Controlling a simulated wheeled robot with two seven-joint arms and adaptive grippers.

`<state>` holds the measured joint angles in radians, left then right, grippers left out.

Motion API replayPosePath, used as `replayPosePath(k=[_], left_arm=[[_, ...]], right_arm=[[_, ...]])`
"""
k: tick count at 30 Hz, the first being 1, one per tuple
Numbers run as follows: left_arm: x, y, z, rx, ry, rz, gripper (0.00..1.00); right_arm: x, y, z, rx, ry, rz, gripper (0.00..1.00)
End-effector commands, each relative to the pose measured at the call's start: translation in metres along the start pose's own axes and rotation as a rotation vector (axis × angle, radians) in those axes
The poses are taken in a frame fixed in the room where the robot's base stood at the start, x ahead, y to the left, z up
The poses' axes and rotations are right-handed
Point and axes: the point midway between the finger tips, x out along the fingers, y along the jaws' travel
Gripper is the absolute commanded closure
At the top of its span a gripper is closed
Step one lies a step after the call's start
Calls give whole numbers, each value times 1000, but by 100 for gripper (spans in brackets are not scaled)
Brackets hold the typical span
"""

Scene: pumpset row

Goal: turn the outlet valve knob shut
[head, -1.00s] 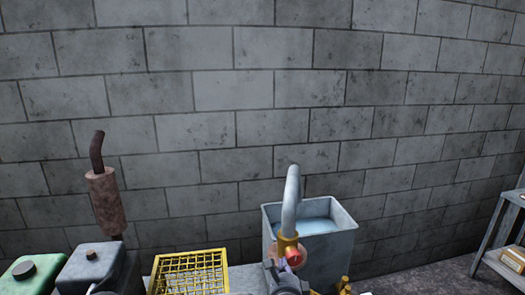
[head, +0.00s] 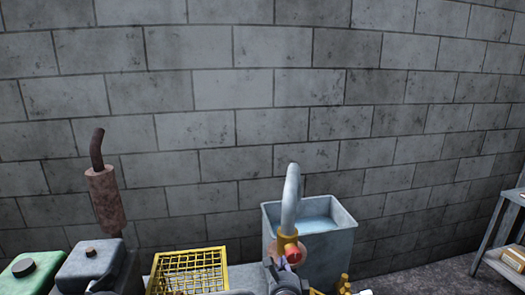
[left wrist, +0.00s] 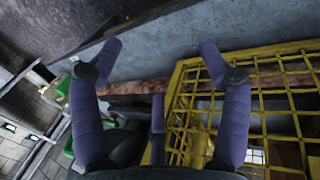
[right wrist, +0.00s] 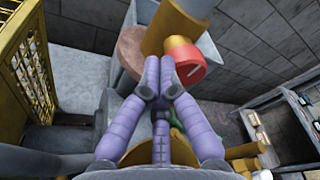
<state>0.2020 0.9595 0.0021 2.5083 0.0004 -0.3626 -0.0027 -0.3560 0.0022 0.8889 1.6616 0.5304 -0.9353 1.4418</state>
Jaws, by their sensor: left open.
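The red outlet valve knob (head: 293,254) sits on the brass fitting (head: 287,242) at the foot of the curved grey outlet pipe (head: 292,195). In the right wrist view the knob (right wrist: 185,64) shows a pale line on its face. My right gripper (right wrist: 159,66) has its purple fingertips drawn together just left of the knob, overlapping its lower left edge; I cannot tell if they touch it. In the head view this gripper (head: 282,265) is small and partly hidden by its arm. My left gripper (left wrist: 158,48) is open and empty beside a yellow wire cage (left wrist: 260,90).
The yellow cage (head: 189,271) stands left of the valve. A grey water tank (head: 335,245) is behind the pipe. A rusty exhaust (head: 105,200) and a green tank (head: 30,277) are at far left. A shelf (head: 494,240) stands at far right.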

Motion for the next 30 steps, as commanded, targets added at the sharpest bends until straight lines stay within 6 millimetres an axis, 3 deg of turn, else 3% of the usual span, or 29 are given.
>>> replayPosePath(k=[10, 24, 30], left_arm=[[8, -3, -1, -4, -1, 0, 23], [14, -6, -1, -4, -1, 0, 23], [15, -6, -1, -5, -1, 0, 23]], right_arm=[[-6, 3, 5, 1, -1, -1, 100], [-51, 3, -7, 1, -1, -1, 100], [-60, 4, -9, 1, -1, -1, 100]])
